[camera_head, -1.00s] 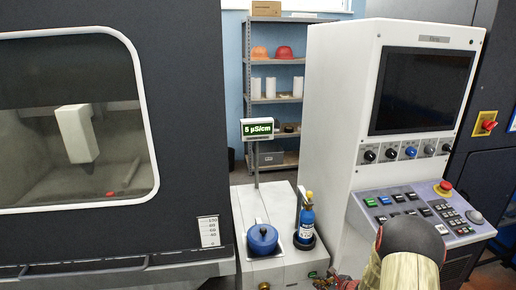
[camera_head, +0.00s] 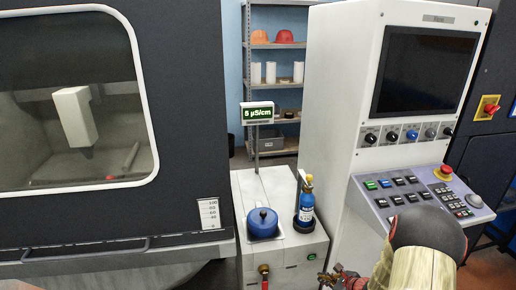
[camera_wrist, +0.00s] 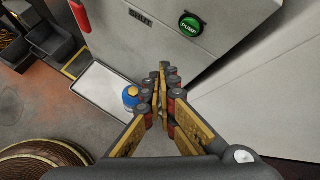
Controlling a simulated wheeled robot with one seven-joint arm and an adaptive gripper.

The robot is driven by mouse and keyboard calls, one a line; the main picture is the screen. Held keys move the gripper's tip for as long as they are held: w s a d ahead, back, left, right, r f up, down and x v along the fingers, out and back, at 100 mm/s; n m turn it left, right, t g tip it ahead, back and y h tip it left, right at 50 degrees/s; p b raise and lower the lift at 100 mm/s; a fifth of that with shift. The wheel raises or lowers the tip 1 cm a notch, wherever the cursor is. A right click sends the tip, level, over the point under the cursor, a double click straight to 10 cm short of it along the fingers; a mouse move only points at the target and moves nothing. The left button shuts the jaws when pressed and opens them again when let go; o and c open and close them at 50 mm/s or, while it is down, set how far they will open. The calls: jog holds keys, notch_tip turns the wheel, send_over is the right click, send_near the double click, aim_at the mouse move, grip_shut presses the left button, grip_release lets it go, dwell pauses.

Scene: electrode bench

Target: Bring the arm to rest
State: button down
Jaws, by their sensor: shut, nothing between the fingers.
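My gripper (camera_head: 337,277) shows at the bottom edge of the head view, low in front of the white cabinet (camera_head: 285,262). In the wrist view its yellow fingers with dark and red tips (camera_wrist: 162,92) meet and hold nothing. My forearm shows at the bottom right of the head view, in front of the control console. The gripper looks apart from the cabinet front, though the exact gap cannot be told.
On the cabinet stand a blue lidded pot (camera_head: 262,223), a blue bottle (camera_head: 306,203) in a dark holder and a meter reading 5 µS/cm (camera_head: 257,113). A red-handled tap (camera_head: 264,270) and green PUMP button (camera_wrist: 190,26) are on its front. The console (camera_head: 418,195) stands right.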

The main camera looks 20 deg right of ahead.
dwell(0.4)
jog(key=s+a+r+n+g+y, duration=0.2)
jog(key=s+a+r+n+g, duration=0.15)
jog(key=a+r+n, duration=0.45)
jog(key=s+a+r+n+g+y, duration=0.2)
jog(key=s+a+r+n+y, duration=0.25)
jog(key=a, duration=0.55)
jog(key=s+a+r+n+h+p, duration=0.1)
jog(key=s+a+r+n+h, duration=0.1)
jog(key=r+n, duration=0.4)
jog(key=s+a+r+n+t+h+p, duration=0.1)
jog(key=s+a+r+n+h, duration=0.2)
jog(key=r, duration=0.9)
jog(key=s+a+r+n+h+p, duration=0.1)
jog(key=s+a+r+n, duration=0.3)
jog(key=a+r+n, duration=0.4)
jog(key=shift+s+r+n+t+h+p, duration=0.3)
jog(key=shift+r+n+t+h+p, duration=0.1)
jog(key=shift+r+n+h, duration=0.4)
jog(key=shift+f, duration=0.1)
